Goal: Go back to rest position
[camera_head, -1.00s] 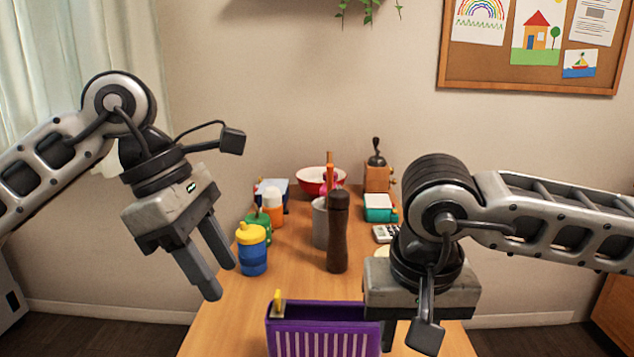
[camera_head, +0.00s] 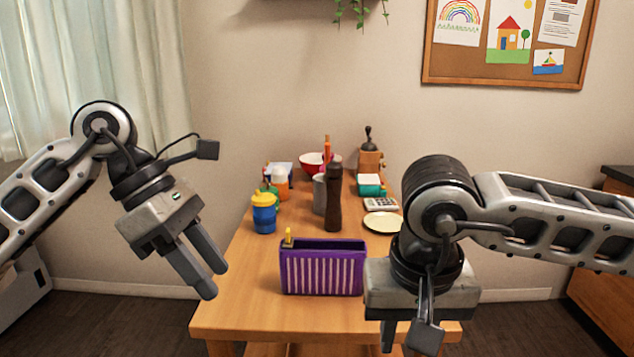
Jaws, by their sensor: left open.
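My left gripper (camera_head: 208,284) is at the left, pointing down and to the right. Its two fingers are apart with nothing between them, in front of the table's left side. My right gripper (camera_head: 400,335) is at the lower right, pointing down over the table's front right corner. One finger shows, and a dark piece of my arm covers the other, so its opening is hidden. The wooden table (camera_head: 250,318) stands between and behind the grippers. A purple striped holder (camera_head: 322,268) stands near its front, apart from both grippers.
Further back stand a blue cup with a yellow lid (camera_head: 263,213), a brown bottle (camera_head: 334,200), a pale plate (camera_head: 382,222), a calculator (camera_head: 381,204), a red bowl (camera_head: 311,163) and a coffee grinder (camera_head: 369,160). The table's front left is clear.

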